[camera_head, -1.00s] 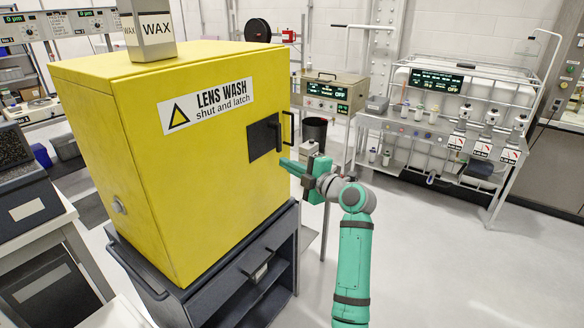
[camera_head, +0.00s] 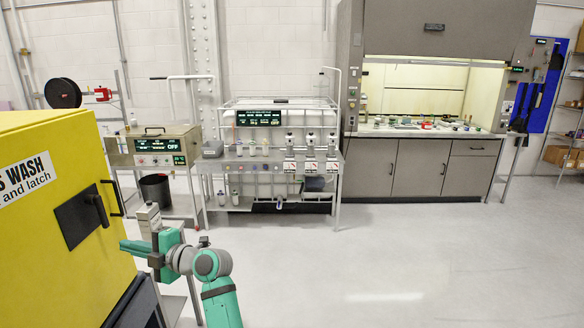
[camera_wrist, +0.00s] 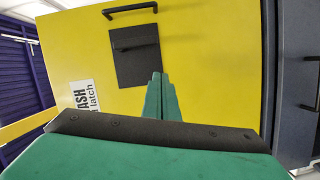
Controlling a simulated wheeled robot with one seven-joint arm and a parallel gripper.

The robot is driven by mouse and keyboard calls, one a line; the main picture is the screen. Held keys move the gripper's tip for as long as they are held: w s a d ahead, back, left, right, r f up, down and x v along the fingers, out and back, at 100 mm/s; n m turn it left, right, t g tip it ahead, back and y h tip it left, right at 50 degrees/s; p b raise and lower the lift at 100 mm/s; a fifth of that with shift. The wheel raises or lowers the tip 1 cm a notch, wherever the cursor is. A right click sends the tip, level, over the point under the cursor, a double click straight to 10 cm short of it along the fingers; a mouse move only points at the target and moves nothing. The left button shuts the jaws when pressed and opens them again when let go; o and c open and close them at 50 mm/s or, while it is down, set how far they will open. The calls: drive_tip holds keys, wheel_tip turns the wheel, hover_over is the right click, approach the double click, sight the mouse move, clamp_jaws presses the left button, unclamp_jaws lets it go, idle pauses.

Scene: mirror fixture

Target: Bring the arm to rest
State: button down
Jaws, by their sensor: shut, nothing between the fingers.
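My gripper (camera_head: 126,246) is green and shut, with nothing between its fingers. In the head view it points left at the front of the yellow lens wash cabinet (camera_head: 50,260), just below its dark latch plate (camera_head: 78,215) and handle. In the wrist view the closed fingers (camera_wrist: 157,80) point at the yellow door (camera_wrist: 215,60), close to the black latch plate (camera_wrist: 134,55). I cannot tell the exact gap to the door. My arm (camera_head: 220,300) reaches up from the bottom of the head view, bent at the wrist.
A grey stand (camera_head: 140,305) is under the cabinet. Behind are a bin (camera_head: 155,190), an instrument box (camera_head: 160,146), a bottle rack (camera_head: 270,165) and a fume hood (camera_head: 420,170). The floor (camera_head: 400,260) to the right is clear.

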drive_tip(key=s+d+f+m+t+h, duration=0.25)
drive_tip(key=d+f+m, duration=0.35)
drive_tip(key=f, duration=0.4)
drive_tip(key=s+d+f+m+t+h, duration=0.25)
drive_tip(key=d+f+m, duration=0.25)
drive_tip(key=d+f, duration=0.45)
drive_tip(key=s+d+f+m+t+h, duration=0.2)
drive_tip(key=d+f+m+t, duration=0.25)
drive_tip(key=f, duration=0.75)
drive_tip(key=s+d+f+m+t+h, duration=0.1)
drive_tip(key=s+d+f+m+h, duration=0.2)
drive_tip(key=s+d, duration=0.45)
drive_tip(key=s+d+f+m+h, duration=0.1)
drive_tip(key=s+d+m+h, duration=0.1)
drive_tip(key=s+d+m, duration=0.45)
drive_tip(key=s+d+f+m+t+h, duration=0.1)
drive_tip(key=s+d+f+m+h, duration=0.15)
drive_tip(key=s+d, duration=0.6)
drive_tip(key=s+d+r+m+h, duration=0.1)
drive_tip(key=s+r, duration=0.3)
drive_tip(key=s, duration=0.4)
drive_tip(key=s+d+r+m+h, duration=0.1)
drive_tip(key=s+d+r, duration=0.3)
drive_tip(key=s, duration=0.5)
drive_tip(key=shift+s+r+m, duration=0.15)
drive_tip(key=shift+r+m, duration=0.4)
drive_tip(key=shift+r, duration=0.25)
drive_tip(key=shift+t+h, duration=0.25)
